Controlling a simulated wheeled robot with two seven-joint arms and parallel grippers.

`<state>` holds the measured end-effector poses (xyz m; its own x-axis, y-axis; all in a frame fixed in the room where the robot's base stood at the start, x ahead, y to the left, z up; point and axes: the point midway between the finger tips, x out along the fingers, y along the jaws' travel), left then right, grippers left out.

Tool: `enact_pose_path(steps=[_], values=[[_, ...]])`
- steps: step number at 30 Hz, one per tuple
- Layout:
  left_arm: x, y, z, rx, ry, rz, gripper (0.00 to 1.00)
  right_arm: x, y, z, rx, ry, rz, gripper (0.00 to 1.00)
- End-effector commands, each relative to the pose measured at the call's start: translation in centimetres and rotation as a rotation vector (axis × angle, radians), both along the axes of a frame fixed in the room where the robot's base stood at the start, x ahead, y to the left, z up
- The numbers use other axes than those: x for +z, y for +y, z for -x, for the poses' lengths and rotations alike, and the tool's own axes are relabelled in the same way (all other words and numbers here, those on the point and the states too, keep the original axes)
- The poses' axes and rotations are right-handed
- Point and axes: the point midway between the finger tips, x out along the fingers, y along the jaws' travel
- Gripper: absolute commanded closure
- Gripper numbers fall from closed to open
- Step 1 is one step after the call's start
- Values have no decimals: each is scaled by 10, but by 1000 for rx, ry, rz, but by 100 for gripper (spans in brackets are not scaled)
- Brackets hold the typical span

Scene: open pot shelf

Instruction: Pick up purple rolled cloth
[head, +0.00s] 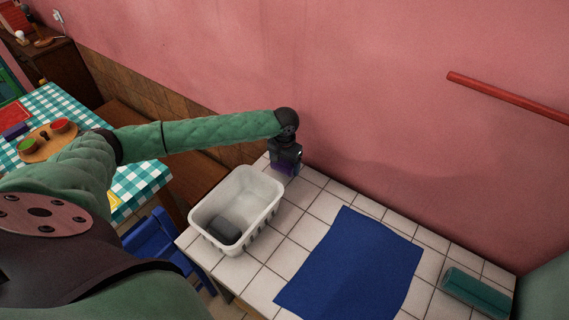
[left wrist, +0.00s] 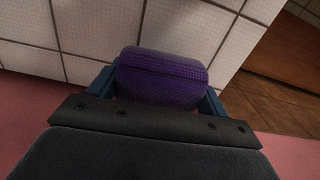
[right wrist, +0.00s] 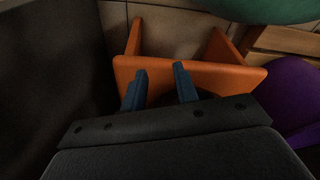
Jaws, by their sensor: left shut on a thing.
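The purple rolled cloth (left wrist: 162,78) sits between the two blue fingers of my left gripper (left wrist: 158,85) in the left wrist view. The gripper is shut on it, with white tiles behind. In the head view my left gripper (head: 285,168) is at the back left of the tiled counter, behind the white basket, and a bit of the purple cloth (head: 282,169) shows under it. I cannot tell whether the cloth still touches the tiles. My right gripper (right wrist: 160,82) shows only in the right wrist view; its fingers are apart and empty.
A white basket (head: 263,190) holding a dark grey roll (head: 222,229) stands in front of my left gripper. A blue cloth (head: 352,265) lies flat on the tiled counter (head: 277,258). A teal roll (head: 475,290) lies at the right. An orange stool (right wrist: 200,78) is near my right gripper.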

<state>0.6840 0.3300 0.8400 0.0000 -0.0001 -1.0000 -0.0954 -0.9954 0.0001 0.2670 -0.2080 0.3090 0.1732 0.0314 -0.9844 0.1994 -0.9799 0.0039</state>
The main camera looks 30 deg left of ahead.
Motion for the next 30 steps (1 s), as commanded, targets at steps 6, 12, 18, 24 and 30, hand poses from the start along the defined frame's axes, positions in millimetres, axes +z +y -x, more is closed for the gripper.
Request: enact_pose_path(steps=[6,12,18,24,30], values=[[23,-3,1,-2,1,1,45,-26,-18,25,10,-18,13,70],[40,-33,3,-2,1,2,45,-41,-30,79,12,13,18,70],[55,-58,6,-2,1,1,45,-47,-41,134,13,50,24,70],[71,-84,8,-3,1,2,45,-40,-49,177,13,76,28,70],[81,-105,10,-2,1,1,45,-29,-52,189,13,83,30,70]])
